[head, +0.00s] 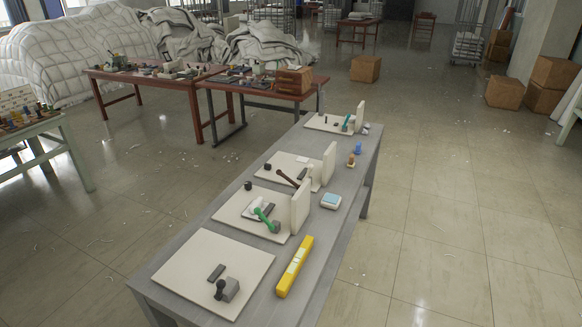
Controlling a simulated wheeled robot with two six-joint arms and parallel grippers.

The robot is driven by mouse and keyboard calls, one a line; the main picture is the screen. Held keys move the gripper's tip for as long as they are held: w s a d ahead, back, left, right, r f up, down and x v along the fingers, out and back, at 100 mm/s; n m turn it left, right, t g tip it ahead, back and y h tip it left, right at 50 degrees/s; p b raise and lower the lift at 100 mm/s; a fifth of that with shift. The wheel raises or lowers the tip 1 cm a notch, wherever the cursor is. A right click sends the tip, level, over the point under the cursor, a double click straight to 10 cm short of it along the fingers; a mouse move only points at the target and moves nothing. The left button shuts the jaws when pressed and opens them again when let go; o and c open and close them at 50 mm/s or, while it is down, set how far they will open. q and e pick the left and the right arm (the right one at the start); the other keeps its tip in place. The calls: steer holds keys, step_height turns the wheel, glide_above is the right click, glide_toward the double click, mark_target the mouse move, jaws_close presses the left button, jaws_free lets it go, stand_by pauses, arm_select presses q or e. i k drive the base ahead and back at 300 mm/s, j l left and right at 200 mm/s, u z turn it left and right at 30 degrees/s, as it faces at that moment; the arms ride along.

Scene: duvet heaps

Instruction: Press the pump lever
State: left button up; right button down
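A long grey table (212,222) holds several cream boards, some with an upright panel and a lever. The second board (236,222) from the front carries a green lever (265,219) slanting beside its panel. The third board (268,171) has a dark brown lever (288,178), tilted. The farthest board (318,124) has a teal lever (346,120). The nearest board (213,262) has a grey block (229,289) with a black knob or short lever (219,287) and a dark plate. I cannot tell which one is the pump lever. Neither gripper is in view.
A yellow level-like bar (294,267), a blue-white box (331,201) and small items lie along the table's right side. Cluttered brown tables (205,100) stand behind, before white duvet heaps (75,50). Cardboard boxes (505,92) sit at right. The right floor is mostly clear.

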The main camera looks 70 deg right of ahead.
mark_target(279, 172)
steer(key=i, duration=1.4)
steer(key=i+l+z, duration=0.1)
steer(key=z, duration=0.55)
steer(key=i+z, duration=0.1)
steer(key=z, duration=2.4)
